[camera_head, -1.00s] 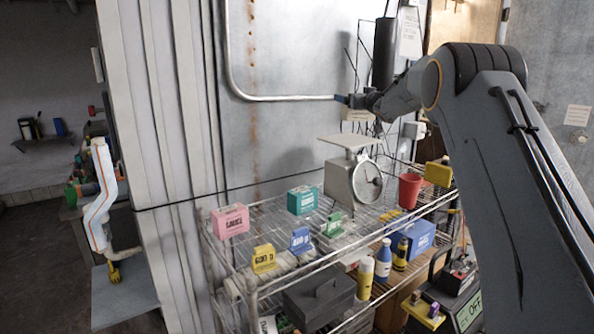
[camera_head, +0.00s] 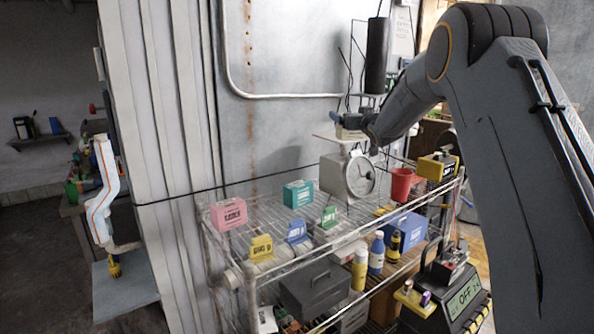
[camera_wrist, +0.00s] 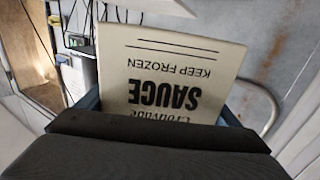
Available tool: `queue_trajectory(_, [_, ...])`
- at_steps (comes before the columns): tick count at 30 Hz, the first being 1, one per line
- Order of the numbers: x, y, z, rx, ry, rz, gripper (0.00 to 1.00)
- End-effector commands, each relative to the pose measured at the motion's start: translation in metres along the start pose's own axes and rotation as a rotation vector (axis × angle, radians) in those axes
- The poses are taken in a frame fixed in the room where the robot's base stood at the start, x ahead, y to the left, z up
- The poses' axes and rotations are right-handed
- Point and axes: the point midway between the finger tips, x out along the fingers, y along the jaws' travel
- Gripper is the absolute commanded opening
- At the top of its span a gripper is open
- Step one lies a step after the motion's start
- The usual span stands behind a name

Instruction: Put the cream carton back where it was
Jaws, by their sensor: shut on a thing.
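The cream carton (camera_wrist: 178,68), printed "SAUCE" and "KEEP FROZEN", fills the middle of the wrist view, its lettering upside down. My gripper (camera_wrist: 160,106) is shut on it, with a blue finger at each side. In the head view my gripper (camera_head: 350,124) is just above the flat plate of the grey dial scale (camera_head: 347,172) on the rack's top shelf. The carton is small and hard to make out there, and I cannot tell whether it touches the plate.
A red cup (camera_head: 401,185) is right of the scale. A wall pipe (camera_head: 285,96) runs behind.

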Motion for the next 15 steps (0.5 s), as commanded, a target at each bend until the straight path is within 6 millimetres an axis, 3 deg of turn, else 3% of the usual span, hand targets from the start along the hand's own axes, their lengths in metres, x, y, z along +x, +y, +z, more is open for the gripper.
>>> queue_trajectory(8, [-0.078, -0.013, 0.081, 0.003, -0.005, 0.059, 0.54])
queue_trajectory(15, [-0.165, -0.028, 0.174, 0.0, -0.009, 0.124, 0.54])
